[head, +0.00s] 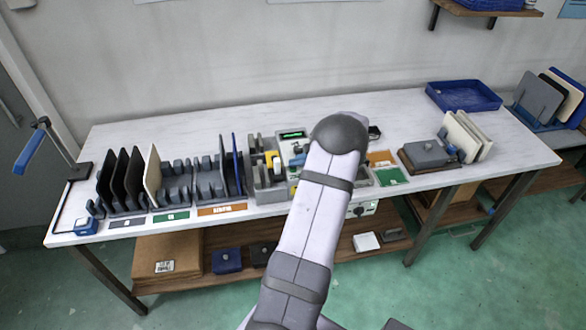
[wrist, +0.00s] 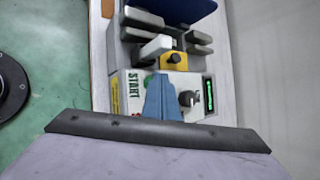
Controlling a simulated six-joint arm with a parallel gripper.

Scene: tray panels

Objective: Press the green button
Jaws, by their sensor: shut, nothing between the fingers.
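The green button (wrist: 149,82) shows as a small green patch on a pale control panel (wrist: 135,92), beside the printed word START. My blue gripper fingers (wrist: 157,78) are together and empty, with their tips right beside the button in the wrist view. They partly cover it, and I cannot tell whether they touch it. In the head view my gripper (head: 296,160) shows as a small blue shape over the panel, left of my arm. The button is not clear in the head view.
A yellow block with a dark knob (wrist: 174,59) stands beside the button. A black knob (wrist: 188,98) and a lit green display (wrist: 209,95) are on the other side. Upright panels in racks (head: 125,180) stand left, a blue tray (head: 463,96) at the back right.

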